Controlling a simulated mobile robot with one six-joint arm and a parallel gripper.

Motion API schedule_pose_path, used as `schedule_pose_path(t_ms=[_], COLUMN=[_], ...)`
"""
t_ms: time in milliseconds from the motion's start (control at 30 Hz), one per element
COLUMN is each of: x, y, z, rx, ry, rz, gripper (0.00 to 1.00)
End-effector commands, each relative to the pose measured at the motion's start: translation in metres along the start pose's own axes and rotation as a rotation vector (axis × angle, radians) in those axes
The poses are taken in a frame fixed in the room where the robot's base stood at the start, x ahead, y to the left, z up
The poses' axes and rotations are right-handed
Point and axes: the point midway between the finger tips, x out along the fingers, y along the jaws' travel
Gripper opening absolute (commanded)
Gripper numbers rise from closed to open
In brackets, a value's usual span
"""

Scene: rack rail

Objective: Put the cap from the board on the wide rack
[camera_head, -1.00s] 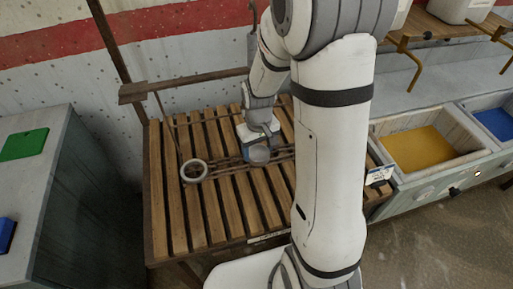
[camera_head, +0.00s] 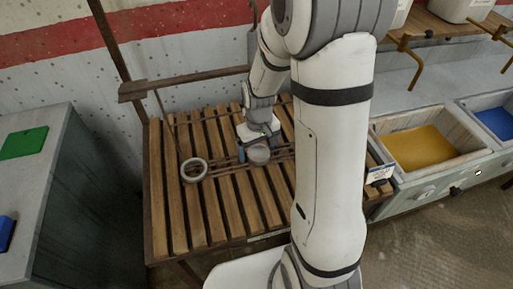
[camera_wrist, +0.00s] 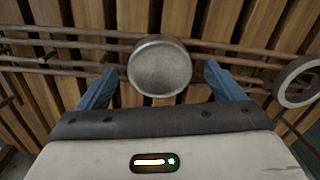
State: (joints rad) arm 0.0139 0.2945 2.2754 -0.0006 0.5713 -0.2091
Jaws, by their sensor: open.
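The cap (camera_head: 258,156) is a round grey disc over the metal rods of a rack (camera_wrist: 220,49) on the slatted wooden bench. In the wrist view the cap (camera_wrist: 160,68) lies ahead of and between my two blue fingers. My gripper (camera_wrist: 161,80) is open, with a gap on both sides of the cap. In the head view my gripper (camera_head: 258,147) is just behind the cap. The cap's underside is hidden, so I cannot tell exactly how it meets the rods. I cannot tell which part is called the wide rack.
A grey ring (camera_head: 194,170) sits left of the cap on the bench slats (camera_head: 215,215). A grey cabinet with a green pad (camera_head: 23,143) stands at the left. Bins with yellow (camera_head: 420,148) and blue bottoms are at the right. The front slats are bare.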

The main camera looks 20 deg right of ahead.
Motion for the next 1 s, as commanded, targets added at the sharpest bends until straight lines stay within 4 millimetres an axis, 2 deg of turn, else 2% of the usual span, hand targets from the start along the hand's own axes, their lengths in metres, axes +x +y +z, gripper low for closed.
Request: schedule_pose_path(t_ms=[167,433,600,900,1000], x=[-0.007,-0.053,-0.072,-0.079,-0.093], y=[0.000,0.000,0.000,0.000,-0.003], z=[-0.001,-0.001,0.000,0.000,0.011], rx=[0.000,0.000,0.000,0.000,0.015], ry=[0.002,0.005,0.001,0.001,0.022], rz=[0.001,0.001,0.000,0.000,0.005], gripper=[0.88,0.88,0.88,0.88,0.88])
